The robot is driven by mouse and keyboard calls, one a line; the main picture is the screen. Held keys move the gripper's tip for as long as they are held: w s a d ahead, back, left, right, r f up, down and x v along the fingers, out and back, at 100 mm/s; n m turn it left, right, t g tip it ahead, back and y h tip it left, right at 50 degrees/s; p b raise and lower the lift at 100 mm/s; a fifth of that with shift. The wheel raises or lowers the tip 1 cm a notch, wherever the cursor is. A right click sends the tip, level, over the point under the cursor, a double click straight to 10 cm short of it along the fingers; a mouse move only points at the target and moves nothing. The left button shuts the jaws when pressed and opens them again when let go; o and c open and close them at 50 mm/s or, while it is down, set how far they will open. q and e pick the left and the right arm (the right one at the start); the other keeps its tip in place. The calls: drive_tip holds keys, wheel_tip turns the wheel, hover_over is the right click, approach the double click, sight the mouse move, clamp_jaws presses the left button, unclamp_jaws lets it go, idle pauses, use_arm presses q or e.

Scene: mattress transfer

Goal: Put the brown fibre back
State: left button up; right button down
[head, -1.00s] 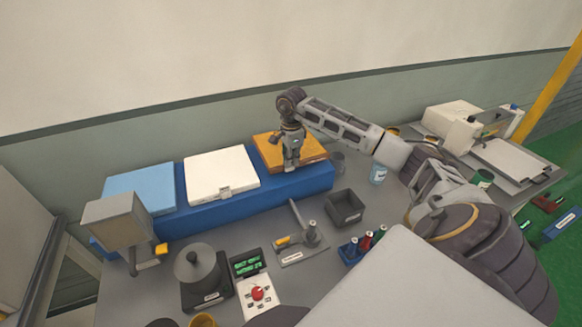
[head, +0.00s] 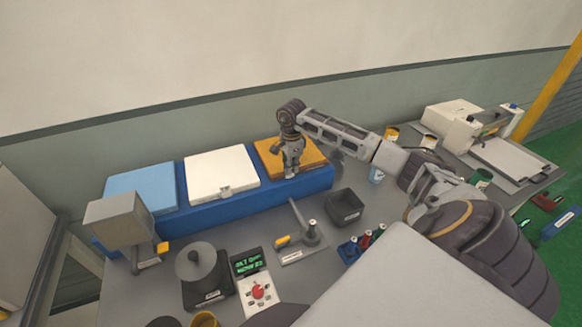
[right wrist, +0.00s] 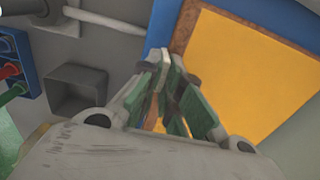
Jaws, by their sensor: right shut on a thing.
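A square slab (head: 309,153) with an orange-yellow top and brown edges lies flat on the right end of a blue base (head: 235,203). It also shows in the right wrist view (right wrist: 250,70). My right gripper (head: 290,172) points down at the slab's front edge. My left gripper is not in view.
A white slab (head: 221,172) and a light blue slab (head: 142,187) share the base. A cup (head: 376,174) is under my right arm.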

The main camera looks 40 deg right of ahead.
drive_tip(key=shift+f, duration=0.15)
drive_tip(key=c, duration=1.6)
unclamp_jaws()
drive_tip(key=shift+r, duration=0.2)
drive_tip(key=shift+r, duration=0.75)
drive_tip(key=shift+s+r+b, duration=0.1)
drive_tip(key=shift+r+b, duration=1.25)
drive_tip(key=shift+r, duration=3.85)
drive_tip(key=shift+s, duration=0.1)
